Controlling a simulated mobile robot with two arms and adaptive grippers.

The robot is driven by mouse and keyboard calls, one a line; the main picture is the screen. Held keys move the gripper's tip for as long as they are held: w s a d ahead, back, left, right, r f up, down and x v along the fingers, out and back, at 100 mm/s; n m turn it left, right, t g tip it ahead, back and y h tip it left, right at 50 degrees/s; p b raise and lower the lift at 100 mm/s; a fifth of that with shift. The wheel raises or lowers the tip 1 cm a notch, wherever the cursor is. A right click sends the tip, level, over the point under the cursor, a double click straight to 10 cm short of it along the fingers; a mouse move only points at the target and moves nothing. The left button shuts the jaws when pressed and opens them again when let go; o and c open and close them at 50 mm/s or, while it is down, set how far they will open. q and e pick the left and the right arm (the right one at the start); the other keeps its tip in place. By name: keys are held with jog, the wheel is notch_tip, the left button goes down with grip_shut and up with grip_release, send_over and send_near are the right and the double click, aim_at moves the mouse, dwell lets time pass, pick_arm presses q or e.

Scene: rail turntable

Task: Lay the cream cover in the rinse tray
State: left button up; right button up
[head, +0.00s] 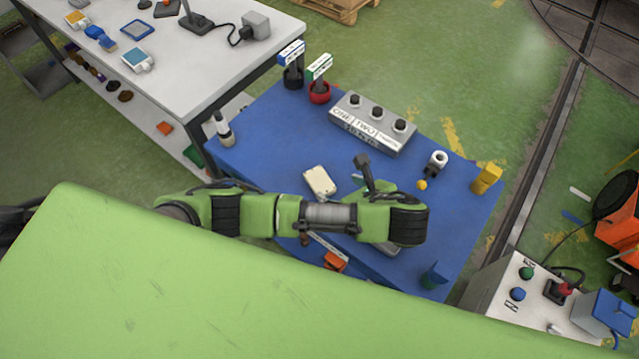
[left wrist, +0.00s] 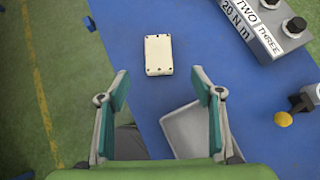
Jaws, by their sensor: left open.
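The cream cover (head: 320,181) lies flat on the blue table, just beyond my left arm in the head view. In the left wrist view the cream cover (left wrist: 158,55) is a pale rounded block with small dark dots at its corners. My left gripper (left wrist: 161,86) is open and empty, with its teal-padded fingers apart and the cover ahead of them. The grey rinse tray (left wrist: 190,130) is partly hidden by the right finger and wrist. In the head view my arm hides most of the tray. My right gripper is not in view.
A grey block with three black knobs (head: 372,124) stands at the back of the blue table (head: 262,130). A yellow ball (head: 422,185) and a yellow block (head: 486,179) are on the right. A white bench (head: 185,60) stands at the upper left.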

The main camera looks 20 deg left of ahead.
pick_arm(q)
jog(key=b, duration=0.1)
send_near(319, 179)
jog(key=shift+x, duration=1)
jog(key=shift+p+x, duration=0.95)
jog(key=shift+x, duration=2.2)
jog(key=shift+s+d+f, duration=0.1)
jog(key=shift+f, duration=0.05)
jog(key=c, duration=1.6)
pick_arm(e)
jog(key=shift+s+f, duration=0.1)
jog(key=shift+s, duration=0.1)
pick_arm(q)
jog(key=shift+r, duration=0.4)
notch_tip(319, 179, up, 2)
jog(key=shift+r, duration=0.1)
jog(key=shift+s+d+r+p, duration=0.55)
jog(key=shift+s+r, duration=1.1)
jog(key=shift+s, duration=0.65)
jog(key=shift+s+d+r+p, duration=0.45)
jog(key=shift+s+d+r, duration=0.15)
jog(key=shift+s+r, duration=1.4)
jog(key=shift+s+d+r+p, duration=0.55)
jog(key=shift+s+r, duration=0.8)
jog(key=shift+s, duration=1.2)
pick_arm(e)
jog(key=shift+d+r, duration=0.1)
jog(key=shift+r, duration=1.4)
